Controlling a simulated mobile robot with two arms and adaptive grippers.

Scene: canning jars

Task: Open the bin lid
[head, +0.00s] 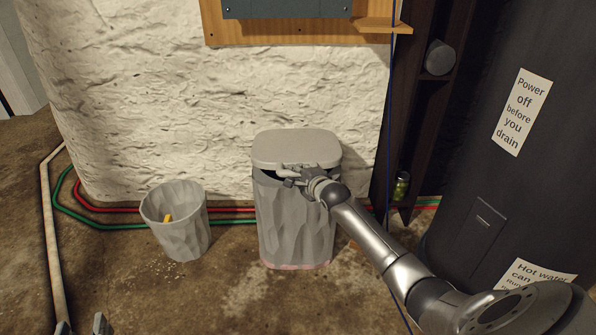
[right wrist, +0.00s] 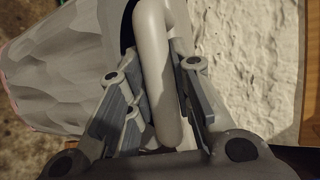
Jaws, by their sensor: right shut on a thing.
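A grey bin (head: 295,220) with a faceted body stands against the white wall. Its pale grey lid (head: 296,146) is on top, with a dark gap under its front edge, so it sits slightly raised there. My right gripper (head: 290,177) is at the lid's front edge and shut on it. Two grey tips of my left gripper (head: 81,325) show apart at the bottom left edge; the rest is out of view.
An open grey bucket (head: 180,240) with a yellow thing inside stands left of the bin. Red (head: 115,209) and green pipes run along the wall base. A dark shelf post and a large dark tank (head: 480,150) with paper signs stand at right. Floor in front is clear.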

